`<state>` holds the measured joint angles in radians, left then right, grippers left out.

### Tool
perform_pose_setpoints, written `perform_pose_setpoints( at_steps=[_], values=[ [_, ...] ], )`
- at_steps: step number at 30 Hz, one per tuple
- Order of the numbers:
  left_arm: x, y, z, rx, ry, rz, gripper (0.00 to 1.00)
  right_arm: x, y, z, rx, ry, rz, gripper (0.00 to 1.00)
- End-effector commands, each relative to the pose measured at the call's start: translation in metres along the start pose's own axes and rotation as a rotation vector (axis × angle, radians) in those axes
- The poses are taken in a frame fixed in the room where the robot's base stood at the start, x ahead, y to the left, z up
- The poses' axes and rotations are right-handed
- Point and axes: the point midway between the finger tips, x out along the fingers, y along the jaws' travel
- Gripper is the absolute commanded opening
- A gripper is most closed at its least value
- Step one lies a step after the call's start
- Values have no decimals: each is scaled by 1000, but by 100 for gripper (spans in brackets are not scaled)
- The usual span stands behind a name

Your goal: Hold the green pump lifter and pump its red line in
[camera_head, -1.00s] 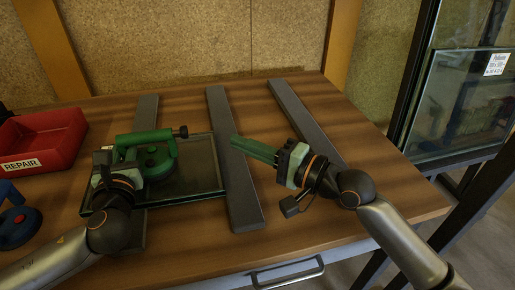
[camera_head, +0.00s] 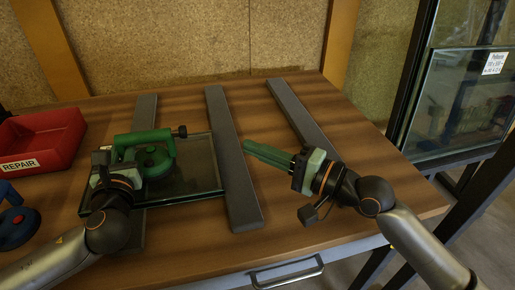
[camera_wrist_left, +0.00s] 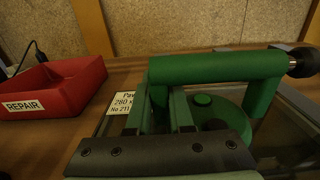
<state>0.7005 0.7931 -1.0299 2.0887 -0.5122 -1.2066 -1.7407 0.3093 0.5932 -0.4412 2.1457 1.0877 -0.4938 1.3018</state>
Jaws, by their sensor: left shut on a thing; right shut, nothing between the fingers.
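The green pump lifter (camera_head: 152,158) sits on a dark glass pane (camera_head: 200,172) at the left of the workbench. Its bar handle and black pump knob (camera_head: 182,131) point right. It also shows in the left wrist view (camera_wrist_left: 215,68), with the knob (camera_wrist_left: 304,62) at the right edge. My left gripper (camera_head: 118,168) is shut on the lifter, at the left end of its handle. No red line can be made out on the knob's shaft. My right gripper (camera_head: 249,147) has its green fingers closed and empty, right of the pane above the bench, pointing left, apart from the lifter.
Grey padded strips (camera_head: 238,180) lie across the wooden bench (camera_head: 290,190). A red REPAIR bin (camera_head: 45,138) stands at the left, with a blue lifter (camera_head: 16,222) in front of it. A glass rack (camera_head: 460,100) stands at the right.

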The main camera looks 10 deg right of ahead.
Motion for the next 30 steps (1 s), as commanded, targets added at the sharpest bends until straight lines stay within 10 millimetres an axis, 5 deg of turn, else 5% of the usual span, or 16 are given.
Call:
perform_pose_setpoints(
  at_steps=[3, 4, 12, 23, 30],
  values=[
    [-1, -2, -2, -2, 6, -6, 0, 0, 0, 0, 0, 0, 0, 0],
    [-1, -2, -2, -2, 6, -6, 23, 0, 0, 0, 0, 0, 0, 0],
    [0, -1, -1, -1, 2, -2, 53, 0, 0, 0, 0, 0, 0, 0],
    [-5, -1, -1, 0, 1, -2, 55, 0, 0, 0, 0, 0, 0, 0],
    [-45, -1, -2, 0, 4, -4, 55, 0, 0, 0, 0, 0, 0, 0]
  ],
)
